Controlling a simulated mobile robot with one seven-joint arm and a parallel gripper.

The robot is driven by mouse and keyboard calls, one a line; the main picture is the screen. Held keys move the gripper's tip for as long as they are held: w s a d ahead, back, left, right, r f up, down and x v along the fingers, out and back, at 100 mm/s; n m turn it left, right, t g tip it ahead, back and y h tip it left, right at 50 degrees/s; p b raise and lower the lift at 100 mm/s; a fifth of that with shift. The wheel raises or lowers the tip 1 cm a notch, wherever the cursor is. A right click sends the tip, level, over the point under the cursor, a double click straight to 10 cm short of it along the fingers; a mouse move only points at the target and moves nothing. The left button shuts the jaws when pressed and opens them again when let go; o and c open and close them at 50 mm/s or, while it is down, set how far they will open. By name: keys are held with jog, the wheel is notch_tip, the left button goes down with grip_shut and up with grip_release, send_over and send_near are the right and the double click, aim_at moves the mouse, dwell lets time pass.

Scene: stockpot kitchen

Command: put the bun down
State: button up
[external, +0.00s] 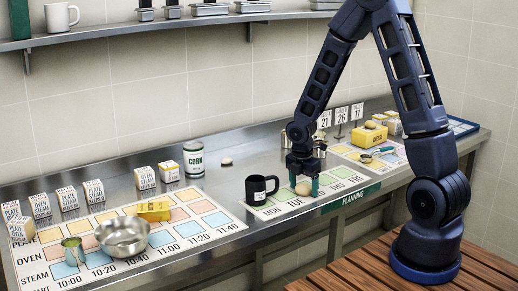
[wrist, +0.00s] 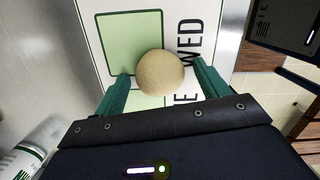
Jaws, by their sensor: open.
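The bun (external: 304,189) is round and tan and rests on the white planning mat (external: 262,214) with green squares, near the TUE and WED labels. In the wrist view the bun (wrist: 160,73) overlaps the lower edge of a green square. My gripper (external: 303,184) is low over the mat, its teal fingers on either side of the bun. In the wrist view my gripper (wrist: 161,78) is open, with a gap between each finger and the bun. The bun's underside is hidden.
A black mug (external: 257,190) stands close left of my gripper. A corn can (external: 194,160) and a small pale round item (external: 226,161) are behind to the left.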

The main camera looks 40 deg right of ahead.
aim_at(301, 187)
jog(key=shift+r, duration=0.1)
notch_tip(301, 187, up, 12)
jog(key=a, duration=0.1)
jog(key=s+d+r+m+t, duration=0.2)
jog(key=s+r+m, duration=0.75)
jog(key=r, duration=0.35)
jog(key=s+r+m+t, duration=0.1)
jog(key=s+r+m, duration=0.3)
jog(key=s, duration=0.3)
jog(key=s+d+r+m+t+y, duration=0.1)
jog(key=s+r+m, duration=0.2)
jog(key=s+m, duration=0.3)
jog(key=shift+s+d+r, duration=0.15)
jog(key=shift+s+r, duration=0.25)
jog(key=shift+s, duration=0.8)
jog(key=shift+m, duration=0.25)
